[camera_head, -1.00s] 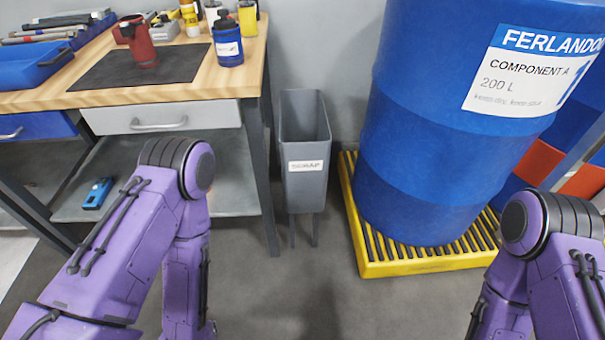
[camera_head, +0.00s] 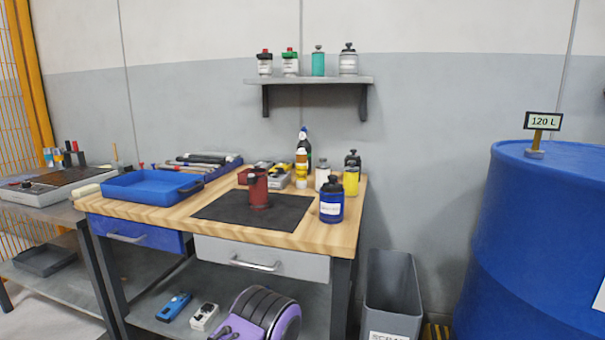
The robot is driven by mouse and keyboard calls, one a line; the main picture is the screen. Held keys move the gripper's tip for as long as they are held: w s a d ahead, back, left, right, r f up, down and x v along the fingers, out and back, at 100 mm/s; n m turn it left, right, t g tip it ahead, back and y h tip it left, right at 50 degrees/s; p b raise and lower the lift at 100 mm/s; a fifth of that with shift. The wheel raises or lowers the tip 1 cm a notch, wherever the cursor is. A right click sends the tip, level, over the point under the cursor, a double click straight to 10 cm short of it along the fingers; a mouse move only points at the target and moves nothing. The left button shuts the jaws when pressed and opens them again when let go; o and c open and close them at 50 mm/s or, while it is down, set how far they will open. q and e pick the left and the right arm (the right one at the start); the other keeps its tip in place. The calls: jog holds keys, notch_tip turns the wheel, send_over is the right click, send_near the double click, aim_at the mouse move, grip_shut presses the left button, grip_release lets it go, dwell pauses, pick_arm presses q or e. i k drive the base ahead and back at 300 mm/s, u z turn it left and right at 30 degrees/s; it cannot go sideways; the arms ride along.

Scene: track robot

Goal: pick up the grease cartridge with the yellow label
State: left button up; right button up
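On the wooden workbench (camera_head: 225,232) stand several capped containers. A yellow one with a dark top (camera_head: 351,182) is at the back right, and a yellow bottle (camera_head: 301,168) stands left of it. A blue container with a white label (camera_head: 331,208), a white container (camera_head: 322,178) and a red one (camera_head: 258,190) stand nearby. At this size I cannot tell which is the grease cartridge with the yellow label.
A wall shelf (camera_head: 310,80) holds several capped containers. A blue tray (camera_head: 150,187) lies on the bench's left. A grey scrap bin (camera_head: 392,290) stands right of the bench, with a blue drum (camera_head: 540,240) beyond. The dark mat (camera_head: 225,207) has bare room.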

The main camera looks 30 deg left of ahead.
aim_at(301, 155)
jog(key=z, duration=0.6)
jog(key=i, duration=0.4)
jog(key=u, duration=1.45)
